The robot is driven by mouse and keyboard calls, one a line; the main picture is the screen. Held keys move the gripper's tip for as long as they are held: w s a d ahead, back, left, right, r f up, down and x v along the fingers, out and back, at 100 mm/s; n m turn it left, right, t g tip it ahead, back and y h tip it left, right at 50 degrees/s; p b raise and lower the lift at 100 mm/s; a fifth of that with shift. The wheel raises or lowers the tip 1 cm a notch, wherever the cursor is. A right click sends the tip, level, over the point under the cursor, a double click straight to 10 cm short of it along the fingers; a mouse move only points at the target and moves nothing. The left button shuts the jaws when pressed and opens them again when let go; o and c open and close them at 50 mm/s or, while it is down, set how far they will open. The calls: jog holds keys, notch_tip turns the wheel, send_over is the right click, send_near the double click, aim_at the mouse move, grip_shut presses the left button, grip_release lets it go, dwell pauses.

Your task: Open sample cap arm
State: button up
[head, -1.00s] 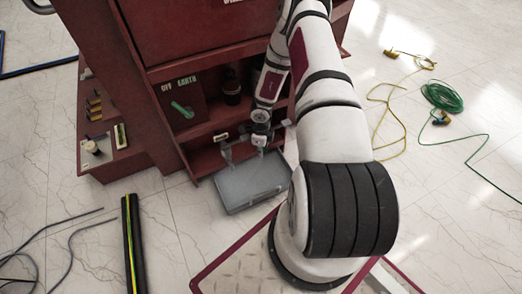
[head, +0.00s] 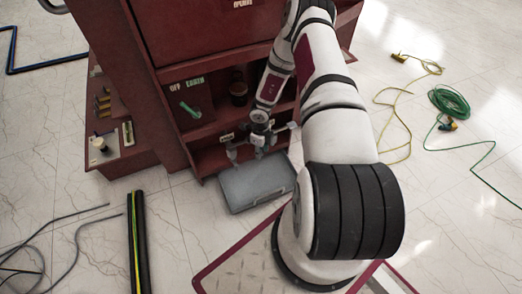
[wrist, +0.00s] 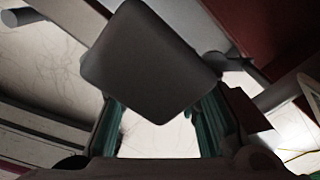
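My gripper (head: 247,158) hangs at the front of the red cabinet's lower opening, above a flat grey box. Its two fingers are apart. In the wrist view my gripper (wrist: 160,125) shows teal finger pads with pale floor between them. A dark grey, rounded square block (wrist: 150,62) fills the upper middle there, beyond or between the fingertips; contact cannot be told. I cannot tell whether this block belongs to the sample cap arm. No part is clearly recognisable as that arm in the head view, where my arm and gripper hide part of the opening.
The red cabinet (head: 225,40) stands ahead, with a green handle (head: 190,110) on a dark panel. The grey box (head: 255,188) lies on the floor below. A black tube (head: 137,240) lies left; yellow (head: 400,118) and green cables (head: 448,100) lie right. Floor between is clear.

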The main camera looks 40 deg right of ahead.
notch_tip(320, 180, up, 12)
dwell(0.6)
jog(key=shift+c, duration=0.3)
